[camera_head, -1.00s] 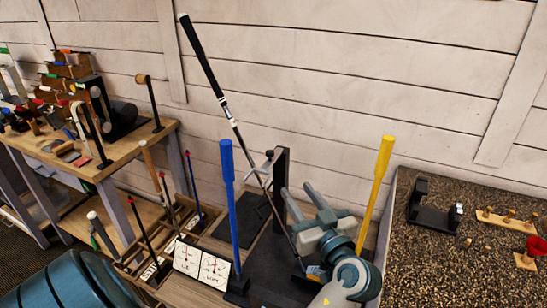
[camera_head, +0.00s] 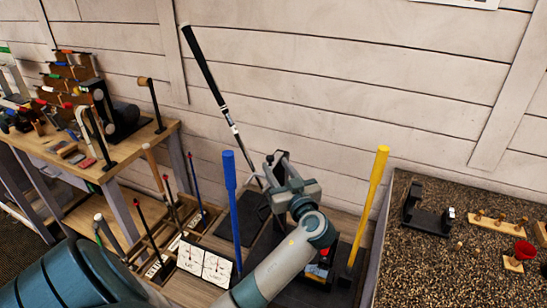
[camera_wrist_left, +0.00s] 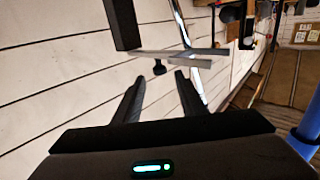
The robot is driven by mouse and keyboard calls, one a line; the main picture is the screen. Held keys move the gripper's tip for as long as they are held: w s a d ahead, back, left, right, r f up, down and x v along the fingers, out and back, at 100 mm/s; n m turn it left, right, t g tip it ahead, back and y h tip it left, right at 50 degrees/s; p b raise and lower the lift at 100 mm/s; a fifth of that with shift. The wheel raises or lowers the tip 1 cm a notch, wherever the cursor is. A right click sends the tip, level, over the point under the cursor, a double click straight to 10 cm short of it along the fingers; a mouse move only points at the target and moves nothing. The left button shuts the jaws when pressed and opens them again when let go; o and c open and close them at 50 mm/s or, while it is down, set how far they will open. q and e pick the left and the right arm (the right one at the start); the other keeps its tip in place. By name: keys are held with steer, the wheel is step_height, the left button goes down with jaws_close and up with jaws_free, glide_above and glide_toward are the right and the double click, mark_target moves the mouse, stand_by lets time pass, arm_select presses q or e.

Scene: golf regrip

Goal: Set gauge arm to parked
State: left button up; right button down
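My left gripper (camera_head: 276,160) is at the black post of the club fixture in the head view. In the left wrist view its two dark fingers (camera_wrist_left: 160,90) are apart, with nothing between them. A grey flat bar, seemingly the gauge arm (camera_wrist_left: 155,57), sticks out from the black post (camera_wrist_left: 122,25) just beyond the fingertips. A small dark knob (camera_wrist_left: 159,67) hangs beneath it, lined up with the gap between the fingers. A golf club (camera_head: 210,80) leans through the fixture, black grip up. The gripper largely hides the gauge arm in the head view. My right gripper is out of view.
A blue post (camera_head: 232,205) and a yellow post (camera_head: 372,200) stand either side of the fixture. A white card with two dials (camera_head: 204,263) sits in front. A wooden bench (camera_head: 150,147) is left, a speckled counter (camera_head: 440,275) right.

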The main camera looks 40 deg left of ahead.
mark_target(272, 160)
arm_select(q)
steer(key=shift+p+x, duration=0.4)
steer(key=shift+x, duration=1.25)
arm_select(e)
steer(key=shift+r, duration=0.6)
arm_select(q)
steer(key=shift+c, duration=0.6)
